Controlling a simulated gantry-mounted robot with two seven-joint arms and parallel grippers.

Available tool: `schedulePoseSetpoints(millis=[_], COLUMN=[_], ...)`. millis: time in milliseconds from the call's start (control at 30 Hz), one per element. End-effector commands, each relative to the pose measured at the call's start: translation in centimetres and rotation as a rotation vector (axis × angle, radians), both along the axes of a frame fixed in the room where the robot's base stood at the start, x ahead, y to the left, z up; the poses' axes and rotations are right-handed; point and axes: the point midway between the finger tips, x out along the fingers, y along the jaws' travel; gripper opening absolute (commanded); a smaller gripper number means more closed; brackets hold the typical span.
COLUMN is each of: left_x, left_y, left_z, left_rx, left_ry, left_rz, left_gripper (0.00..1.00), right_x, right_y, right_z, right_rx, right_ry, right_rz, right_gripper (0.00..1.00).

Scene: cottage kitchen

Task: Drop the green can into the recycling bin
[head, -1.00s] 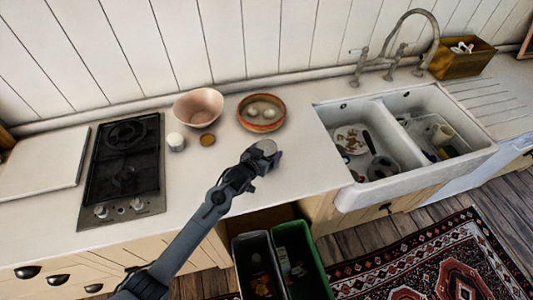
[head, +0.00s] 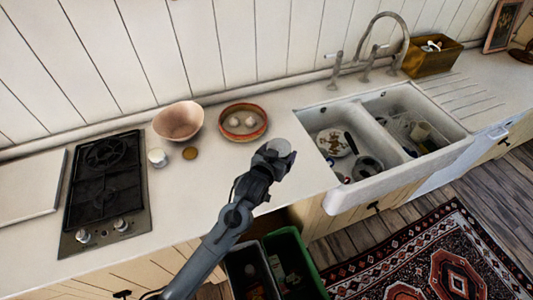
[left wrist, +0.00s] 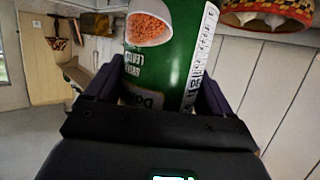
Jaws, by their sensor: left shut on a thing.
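My left gripper (head: 271,156) is shut on the green can (left wrist: 172,50). In the left wrist view the can fills the space between the two fingers, and its green label with a picture of orange beans shows. In the head view only the can's pale round top (head: 279,147) shows past the gripper, over the counter near its front edge, left of the sink. Two open bins stand below the counter front: a green-rimmed bin (head: 313,268) on the right and a dark grey bin (head: 229,272) on the left. My arm partly covers the grey one. My right gripper is out of view.
A pink bowl (head: 178,121), a terracotta dish with eggs (head: 262,130), a white jar (head: 157,158) and a small brown lid (head: 190,153) stand behind on the counter. The hob (head: 105,185) is left. The sink (head: 385,178) holds dishes.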

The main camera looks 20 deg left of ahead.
Motion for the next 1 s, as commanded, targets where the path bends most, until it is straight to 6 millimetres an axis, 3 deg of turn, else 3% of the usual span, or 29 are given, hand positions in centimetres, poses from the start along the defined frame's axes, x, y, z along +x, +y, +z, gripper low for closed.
schedulePoseSetpoints(millis=[200,667,867,1000], left_x=[-0.3,-0.6,-3.2,-6.6], left_y=[-1.2,-1.0,0.8,3.2], left_z=[0.7,0.7,0.0,-0.5], left_rx=[-0.002,-0.002,-0.013,-0.019], left_ry=[0.0,0.0,0.003,0.005], left_rz=[0.001,0.003,0.026,0.056], left_gripper=[0.53,0.53,0.53,0.53], right_x=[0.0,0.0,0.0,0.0], right_y=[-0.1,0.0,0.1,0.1], right_z=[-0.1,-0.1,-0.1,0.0], right_rx=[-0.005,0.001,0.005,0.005], right_ry=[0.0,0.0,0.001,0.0], right_rz=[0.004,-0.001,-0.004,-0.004], right_gripper=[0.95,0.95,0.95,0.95])
